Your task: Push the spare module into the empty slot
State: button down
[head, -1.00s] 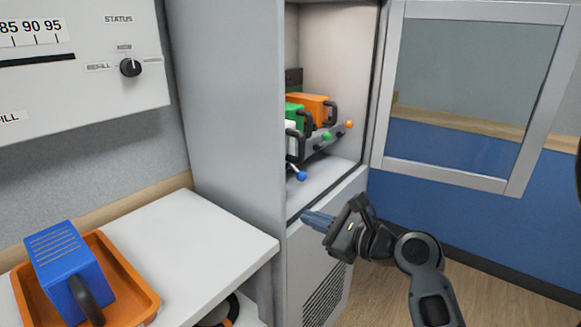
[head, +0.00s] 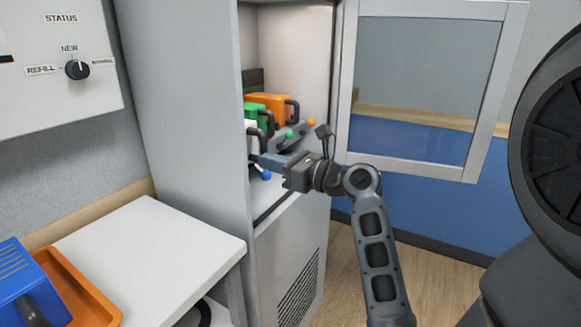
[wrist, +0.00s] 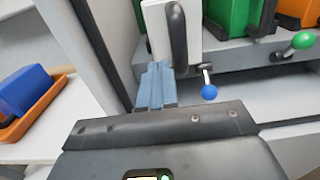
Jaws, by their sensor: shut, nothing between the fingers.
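A white module (head: 252,143) with a black handle stands at the near end of the row in the cabinet, by the lever with the blue ball (head: 266,175). The white module also shows in the wrist view (wrist: 156,36). My gripper (head: 270,162) is shut and empty, its fingers (wrist: 157,88) at the cabinet opening by the module's lower front. I cannot tell whether they touch it. A blue module (head: 18,280) with a dark handle sits in an orange tray (head: 88,295) at the lower left. No empty slot is clearly visible; the cabinet wall hides part of the row.
A green module (head: 253,114) and an orange module (head: 276,104) stand beyond the white one, with green and orange ball levers in front. The cabinet door (head: 484,120) is open to the right. A white table (head: 150,250) stands left of the cabinet.

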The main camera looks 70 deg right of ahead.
jog(key=shift+x, duration=2.5)
